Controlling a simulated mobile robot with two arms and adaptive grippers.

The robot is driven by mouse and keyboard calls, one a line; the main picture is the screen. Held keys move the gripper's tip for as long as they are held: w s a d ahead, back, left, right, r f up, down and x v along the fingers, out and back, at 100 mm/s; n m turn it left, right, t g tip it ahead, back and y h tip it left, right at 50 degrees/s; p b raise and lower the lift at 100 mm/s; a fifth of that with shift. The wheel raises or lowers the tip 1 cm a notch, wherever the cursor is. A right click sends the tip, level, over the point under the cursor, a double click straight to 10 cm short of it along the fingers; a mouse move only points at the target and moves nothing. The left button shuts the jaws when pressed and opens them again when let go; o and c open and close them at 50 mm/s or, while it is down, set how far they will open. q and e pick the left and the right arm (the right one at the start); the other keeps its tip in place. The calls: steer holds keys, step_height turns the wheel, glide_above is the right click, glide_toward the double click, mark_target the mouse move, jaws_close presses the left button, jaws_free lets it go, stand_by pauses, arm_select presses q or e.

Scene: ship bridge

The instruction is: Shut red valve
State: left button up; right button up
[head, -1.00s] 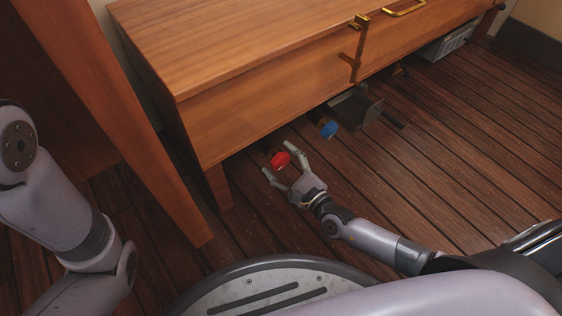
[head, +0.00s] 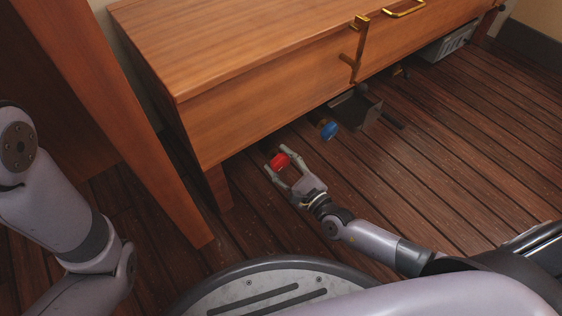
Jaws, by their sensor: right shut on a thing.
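The red valve (head: 279,161) is low down, just in front of the underside of the wooden cabinet. My right gripper (head: 277,164) has its two fingers on either side of the red valve and is shut on it. Its arm reaches in from the lower right, close to the floor. My left arm is at the left edge, and its gripper is out of the picture.
A blue valve (head: 329,130) sits to the right of the red one. A dark metal bracket (head: 366,112) lies beyond it under the cabinet (head: 270,95). A wooden post stands at the left. The plank floor (head: 450,170) on the right is clear.

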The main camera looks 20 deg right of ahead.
steer(key=shift+f+m, duration=0.1)
steer(key=shift+m, duration=0.2)
steer(key=shift+m+b, duration=0.8)
steer(key=shift+m, duration=0.2)
steer(key=shift+m+b, duration=0.4)
steer(key=shift+m, duration=0.5)
steer(key=m, duration=0.3)
steer(key=shift+a+m, duration=0.1)
steer(key=shift+m, duration=0.2)
steer(key=m, duration=0.3)
steer(key=shift+m, duration=0.4)
steer(key=m, duration=0.9)
steer(key=shift+m, duration=1.7)
